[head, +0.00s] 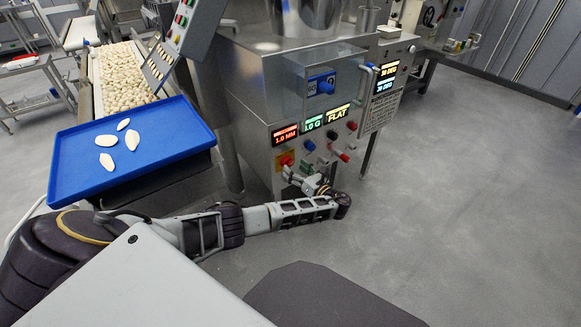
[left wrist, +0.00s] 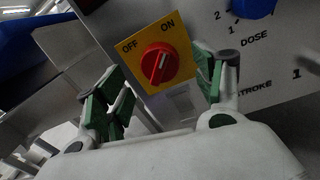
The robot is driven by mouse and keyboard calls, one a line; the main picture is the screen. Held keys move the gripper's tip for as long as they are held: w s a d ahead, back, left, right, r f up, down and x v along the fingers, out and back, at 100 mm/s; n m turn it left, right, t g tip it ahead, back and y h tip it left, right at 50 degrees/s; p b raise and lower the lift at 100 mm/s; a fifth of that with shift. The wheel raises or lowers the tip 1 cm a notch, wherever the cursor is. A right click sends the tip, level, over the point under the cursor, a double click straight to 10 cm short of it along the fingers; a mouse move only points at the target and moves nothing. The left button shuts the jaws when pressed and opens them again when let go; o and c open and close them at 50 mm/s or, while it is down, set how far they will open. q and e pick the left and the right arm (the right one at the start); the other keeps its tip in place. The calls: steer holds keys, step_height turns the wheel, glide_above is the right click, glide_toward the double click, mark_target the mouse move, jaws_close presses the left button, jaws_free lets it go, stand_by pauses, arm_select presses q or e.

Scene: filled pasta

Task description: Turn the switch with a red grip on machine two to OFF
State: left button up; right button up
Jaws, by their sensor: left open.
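The switch with a red grip (left wrist: 160,65) sits on a yellow plate (left wrist: 183,38) marked OFF and ON in the left wrist view. The white mark on its grip points roughly toward ON. In the head view, the yellow plate (head: 286,158) is low on the left of the steel machine's front panel (head: 314,115). My left gripper (left wrist: 168,86) is open, with one finger on each side of the switch and nothing held. In the head view my left gripper (head: 304,180) is just below the plate, partly hidden by its own wrist. My right gripper is not in view.
Lit displays (head: 311,123), a blue knob (head: 309,146) and several red and black buttons are close by on the panel. A blue knob (left wrist: 252,7) is right of the switch. A blue tray (head: 90,170) with pasta pieces stands left. The floor to the right is clear.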

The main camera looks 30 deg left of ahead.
mark_target(291, 165)
arm_select(q)
steer(key=x, duration=0.2)
steer(key=shift+w+a+b, duration=0.15)
steer(key=shift+a+b, duration=0.15)
steer(key=shift+a, duration=0.1)
steer(key=shift+w+a, duration=0.1)
steer(key=shift+a, duration=0.3)
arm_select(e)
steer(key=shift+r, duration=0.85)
arm_select(q)
steer(key=shift+c, duration=0.4)
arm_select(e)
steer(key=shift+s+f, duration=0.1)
